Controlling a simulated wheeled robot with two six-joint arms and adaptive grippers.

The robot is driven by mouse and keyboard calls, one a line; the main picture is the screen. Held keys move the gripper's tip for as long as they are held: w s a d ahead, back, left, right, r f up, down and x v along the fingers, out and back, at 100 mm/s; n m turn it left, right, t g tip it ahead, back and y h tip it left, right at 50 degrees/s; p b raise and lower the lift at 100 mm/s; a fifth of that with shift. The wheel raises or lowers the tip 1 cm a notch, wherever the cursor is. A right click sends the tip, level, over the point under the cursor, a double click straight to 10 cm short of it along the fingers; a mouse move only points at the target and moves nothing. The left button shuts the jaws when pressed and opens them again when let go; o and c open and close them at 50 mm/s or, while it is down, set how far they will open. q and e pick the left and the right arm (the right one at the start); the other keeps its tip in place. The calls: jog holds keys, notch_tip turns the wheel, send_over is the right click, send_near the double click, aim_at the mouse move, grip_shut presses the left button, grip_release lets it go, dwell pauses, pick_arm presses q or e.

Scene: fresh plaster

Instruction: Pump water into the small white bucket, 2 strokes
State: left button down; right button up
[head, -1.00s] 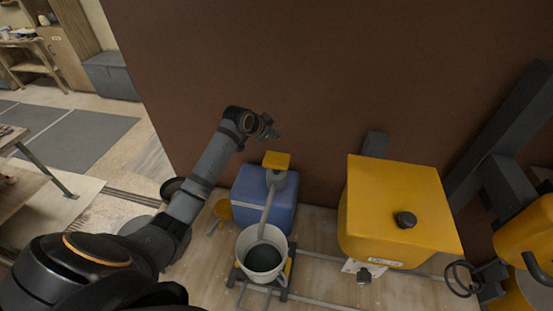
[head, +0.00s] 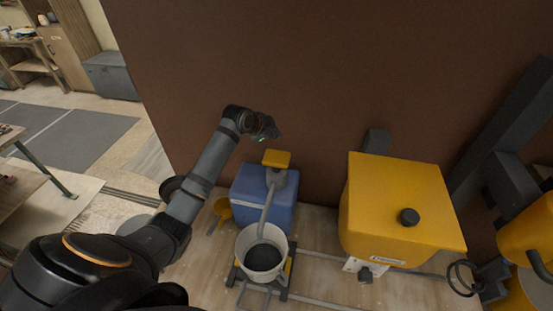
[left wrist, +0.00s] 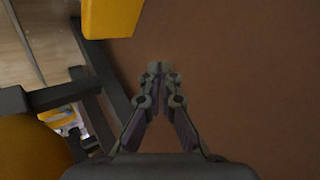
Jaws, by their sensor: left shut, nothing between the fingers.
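The small white bucket (head: 245,243) stands upright on a low dark stand and looks dark inside; I cannot tell its water level. Behind it is a blue container (head: 252,200) with a grey pump whose yellow push top (head: 277,158) is raised. The pump's grey spout (head: 267,212) slopes down to the bucket's mouth. My left gripper (head: 272,132) is above and slightly left of the yellow top, apart from it. In the left wrist view the gripper (left wrist: 158,72) is shut and empty, with its fingertips together in front of the brown wall. My right gripper is out of view.
A large yellow tank (head: 395,195) with a black cap stands right of the pump. A yellow scoop-like cup (head: 222,208) lies left of the blue container. The brown wall (head: 300,70) rises close behind. Dark beams and yellow equipment fill the far right.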

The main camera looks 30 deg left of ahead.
pick_arm(q)
jog(key=b, duration=0.5)
send_over(272, 160)
jog(key=w, duration=0.2)
jog(key=f, duration=0.5)
jog(key=shift+s+d+f, duration=0.2)
jog(key=shift+d+f, duration=0.05)
jog(key=shift+f, duration=1.05)
jog(key=shift+f, duration=0.4)
jog(key=shift+s+f+b, duration=0.1)
jog(key=shift+f+b, duration=1.45)
jog(key=shift+f, duration=0.95)
dwell(1.1)
jog(key=shift+r, duration=0.1)
jog(key=shift+r+p, duration=2.5)
jog(key=shift+r, duration=0.3)
